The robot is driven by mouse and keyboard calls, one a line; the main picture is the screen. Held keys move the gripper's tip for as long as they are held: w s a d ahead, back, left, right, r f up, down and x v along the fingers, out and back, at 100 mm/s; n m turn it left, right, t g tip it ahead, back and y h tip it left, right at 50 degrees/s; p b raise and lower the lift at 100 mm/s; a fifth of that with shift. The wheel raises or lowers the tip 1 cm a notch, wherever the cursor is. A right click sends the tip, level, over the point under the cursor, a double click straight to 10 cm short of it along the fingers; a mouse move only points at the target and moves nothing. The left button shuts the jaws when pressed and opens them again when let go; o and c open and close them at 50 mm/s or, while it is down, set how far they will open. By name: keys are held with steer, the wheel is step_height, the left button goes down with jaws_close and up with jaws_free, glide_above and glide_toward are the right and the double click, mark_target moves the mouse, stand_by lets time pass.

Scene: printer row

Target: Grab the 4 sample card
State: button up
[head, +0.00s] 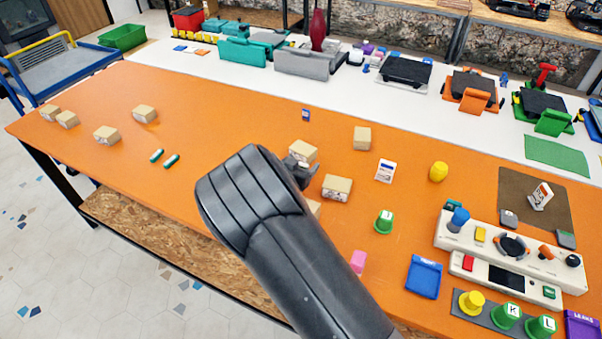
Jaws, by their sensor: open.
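A white card with small blue and dark marks (386,171) stands on the orange table, right of my gripper. Another white card with an orange-and-dark mark (541,196) stands tilted on the brown mat at the right. A small dark blue card (306,115) stands farther back. The print is too small to tell which one bears a 4. My gripper (303,176) is open at the end of my dark arm, just beside two cardboard boxes, one behind it (303,151) and one to its right (337,187). My arm hides part of the table and of a third box.
The white control panel (480,241) is at the far right. The table's left middle is mostly clear.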

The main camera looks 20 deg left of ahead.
steer(key=shift+c, duration=0.2)
steer(key=c, duration=1)
